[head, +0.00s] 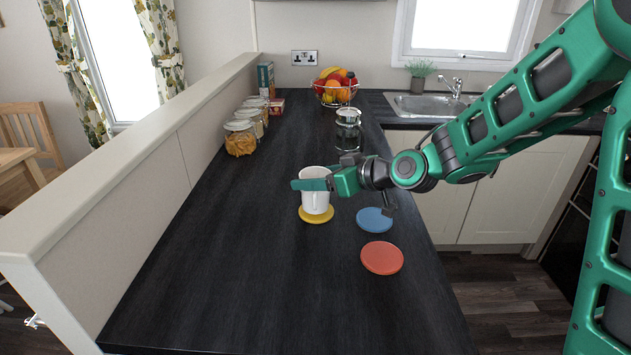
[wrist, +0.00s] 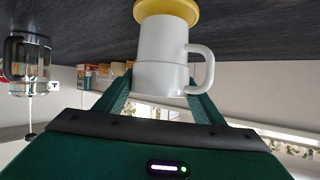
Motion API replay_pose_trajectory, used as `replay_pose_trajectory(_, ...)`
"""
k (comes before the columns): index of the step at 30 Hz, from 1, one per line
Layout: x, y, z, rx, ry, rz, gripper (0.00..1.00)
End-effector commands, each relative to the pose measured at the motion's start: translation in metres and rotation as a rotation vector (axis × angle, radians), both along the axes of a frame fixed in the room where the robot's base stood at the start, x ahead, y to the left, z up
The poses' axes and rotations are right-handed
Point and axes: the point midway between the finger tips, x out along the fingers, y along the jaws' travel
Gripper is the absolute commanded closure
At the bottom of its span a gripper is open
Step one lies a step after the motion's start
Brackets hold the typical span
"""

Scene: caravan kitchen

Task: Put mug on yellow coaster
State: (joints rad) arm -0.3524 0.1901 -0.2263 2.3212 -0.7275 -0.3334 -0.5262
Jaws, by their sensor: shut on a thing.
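A white mug (head: 315,202) stands upright at the yellow coaster (head: 317,219) on the dark worktop. My gripper (head: 314,182) is shut on the mug, with its green fingers around the upper part. In the wrist view, which is upside down, the mug (wrist: 163,52) is between the fingers (wrist: 160,95) and its handle points right. Its base meets the yellow coaster (wrist: 168,10) there, with no gap that I can see.
A blue coaster (head: 374,220) and a red coaster (head: 382,258) lie to the right. A glass jar or press (head: 348,135), a fruit bowl (head: 336,88) and food jars (head: 240,138) stand further back. The front of the worktop is clear.

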Motion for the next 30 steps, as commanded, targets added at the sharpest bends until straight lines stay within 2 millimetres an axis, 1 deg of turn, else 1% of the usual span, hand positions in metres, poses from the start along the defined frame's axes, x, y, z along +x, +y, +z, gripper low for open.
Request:
replay_pose_trajectory(1, 0.000, 0.000, -0.006, 0.000, 0.001, 0.000, 0.68)
replay_pose_trajectory(2, 0.000, 0.000, -0.007, 0.000, -0.001, -0.001, 0.68)
replay_pose_trajectory(11, 0.001, -0.001, -0.008, 0.000, -0.003, -0.002, 0.68)
replay_pose_trajectory(12, 0.001, -0.001, -0.009, 0.000, -0.001, -0.002, 0.33)
replay_pose_trajectory(14, 0.001, -0.001, -0.009, 0.000, -0.001, -0.003, 0.19)
replay_pose_trajectory(24, 0.001, -0.002, -0.006, 0.001, -0.002, -0.003, 0.19)
replay_pose_trajectory(28, -0.006, -0.011, -0.002, 0.000, -0.001, -0.005, 0.19)
replay_pose_trajectory(30, -0.012, -0.018, 0.003, 0.002, -0.002, -0.006, 0.19)
